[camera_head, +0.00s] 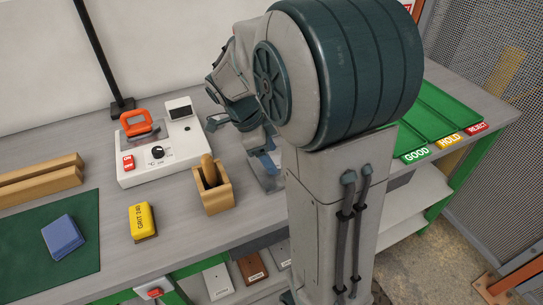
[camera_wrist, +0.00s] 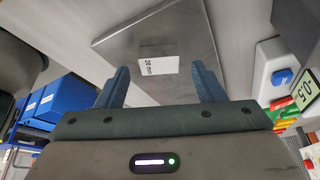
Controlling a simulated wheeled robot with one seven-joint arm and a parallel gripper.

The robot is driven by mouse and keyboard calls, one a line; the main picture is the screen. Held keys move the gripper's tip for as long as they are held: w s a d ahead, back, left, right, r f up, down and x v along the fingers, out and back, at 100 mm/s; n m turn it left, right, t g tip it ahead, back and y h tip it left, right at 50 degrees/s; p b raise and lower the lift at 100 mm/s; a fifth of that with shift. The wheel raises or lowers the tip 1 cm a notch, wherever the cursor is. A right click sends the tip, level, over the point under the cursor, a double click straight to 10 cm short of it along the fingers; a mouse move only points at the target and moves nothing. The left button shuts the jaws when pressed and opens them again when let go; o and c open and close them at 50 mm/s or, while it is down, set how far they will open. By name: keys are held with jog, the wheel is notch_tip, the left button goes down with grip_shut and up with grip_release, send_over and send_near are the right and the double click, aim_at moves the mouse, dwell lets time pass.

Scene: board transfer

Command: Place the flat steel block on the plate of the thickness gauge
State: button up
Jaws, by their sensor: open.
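The flat steel block (camera_wrist: 178,40) is a grey metal slab with a white "20 mm" label. In the wrist view it lies beyond and between the fingertips of my gripper (camera_wrist: 160,82), which is open. I cannot tell how far the fingertips are from it. I cannot make out the thickness gauge for certain; a pale unit with a blue button (camera_wrist: 282,77) shows at the right of the wrist view, beside a "0.5" display (camera_wrist: 307,84).
A white device with an orange handle (camera_head: 137,122), a wooden box (camera_head: 213,200), a yellow grit block (camera_head: 142,221) and a blue block (camera_head: 62,237) stand on the bench left of my arm. Green trays (camera_head: 440,115) marked GOOD, HOLD and REJECT lie at the right.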

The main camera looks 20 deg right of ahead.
jog(key=v, duration=1)
jog(key=shift+s+a+f+n+t+y, duration=0.9)
jog(key=shift+s+n, duration=1.35)
jog(key=shift+n, duration=1.5)
jog(key=shift+s+a+f+n+t+y, duration=0.45)
jog(key=shift+s+f+n, duration=0.7)
jog(key=shift+s+n, duration=1.85)
jog(key=shift+s+a+f+n+t+y, duration=0.45)
jog(key=shift+s+f+n+t+y, duration=0.8)
jog(key=shift+n, duration=3.2)
jog(key=shift+s+r+g+h, duration=0.2)
jog(key=shift+g+h, duration=0.2)
jog(key=shift+h, duration=0.1)
